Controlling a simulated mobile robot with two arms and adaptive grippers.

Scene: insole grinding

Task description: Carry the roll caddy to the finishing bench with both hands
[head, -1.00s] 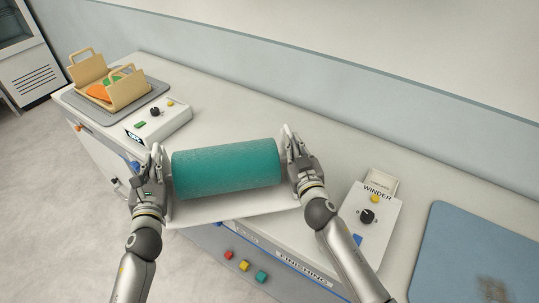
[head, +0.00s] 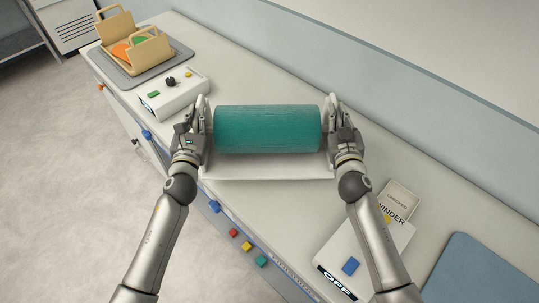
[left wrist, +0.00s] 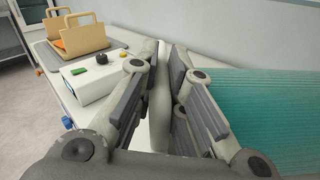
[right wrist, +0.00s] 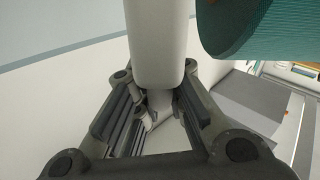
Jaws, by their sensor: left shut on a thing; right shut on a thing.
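The roll caddy (head: 268,171) is a white tray with upright ends, carrying a teal roll (head: 267,129). It is in the middle of the head view, over the bench top; I cannot tell whether it touches the bench. My left gripper (head: 203,119) is shut on the caddy's left end, and the gripped white plate shows in the left wrist view (left wrist: 161,95). My right gripper (head: 335,117) is shut on the right end, whose white upright shows in the right wrist view (right wrist: 157,45). The finishing bench (head: 255,210) is the long pale bench, with lettering on its front.
A tan carrier (head: 150,52) with orange and green pieces stands on a grey mat at the far left. A white control box (head: 174,92) is beside it. The winder box (head: 365,250) and a blue mat (head: 480,272) are at the right. A wall runs behind.

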